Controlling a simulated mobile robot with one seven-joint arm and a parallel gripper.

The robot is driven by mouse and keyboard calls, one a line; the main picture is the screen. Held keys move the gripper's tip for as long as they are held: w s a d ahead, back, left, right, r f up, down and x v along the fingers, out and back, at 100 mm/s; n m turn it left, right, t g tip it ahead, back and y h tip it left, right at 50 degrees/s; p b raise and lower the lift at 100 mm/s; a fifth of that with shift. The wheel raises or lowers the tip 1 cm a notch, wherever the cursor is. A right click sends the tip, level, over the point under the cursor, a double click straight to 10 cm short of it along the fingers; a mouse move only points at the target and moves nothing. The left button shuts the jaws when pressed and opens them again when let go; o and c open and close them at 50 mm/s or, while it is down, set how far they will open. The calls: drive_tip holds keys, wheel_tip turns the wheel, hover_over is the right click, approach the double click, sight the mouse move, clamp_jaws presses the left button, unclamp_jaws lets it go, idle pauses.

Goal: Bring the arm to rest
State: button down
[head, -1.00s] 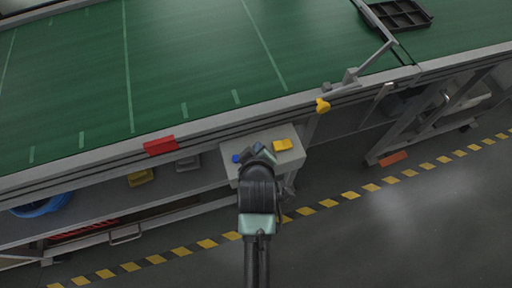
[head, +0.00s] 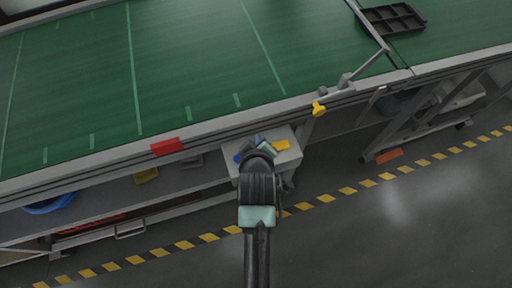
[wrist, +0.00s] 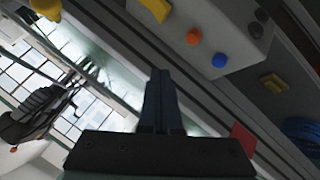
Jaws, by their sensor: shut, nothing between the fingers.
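My gripper (wrist: 160,98) points away from the camera in the wrist view, its two dark fingers together with nothing between them. In the head view my arm reaches forward from the bottom edge, and its dark end (head: 264,147) overlaps the grey control box on the bench front. The wrist hides part of that box, so I cannot tell how far the gripper is from it.
The grey box (head: 290,160) carries a yellow part (head: 282,146); its orange button (wrist: 193,36) and blue button (wrist: 219,60) show in the wrist view. Behind is a green-topped bench (head: 190,70) with a black tray (head: 393,19). Floor at right is clear.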

idle(0.8)
drive_tip(key=w+r+m+t, duration=0.1)
drive_tip(key=w+r+t, duration=0.2)
drive_tip(key=r, duration=0.9)
drive_tip(key=w+r+m+t, duration=0.2)
drive_tip(key=w+r+t, duration=0.1)
drive_tip(key=r, duration=0.8)
drive_tip(key=w+r+m+t, duration=0.1)
drive_tip(key=w+r+t, duration=0.2)
drive_tip(key=r, duration=0.9)
drive_tip(key=s+r+m+t, duration=0.2)
drive_tip(key=s+r+t, duration=0.2)
drive_tip(key=r, duration=1.1)
drive_tip(key=s+r+m+t, duration=0.3)
drive_tip(key=s+r+t, duration=0.2)
drive_tip(key=s+r, duration=0.6)
wheel_tip(320, 180, up, 5)
drive_tip(key=shift+a+f, duration=0.1)
drive_tip(key=shift+a, duration=0.05)
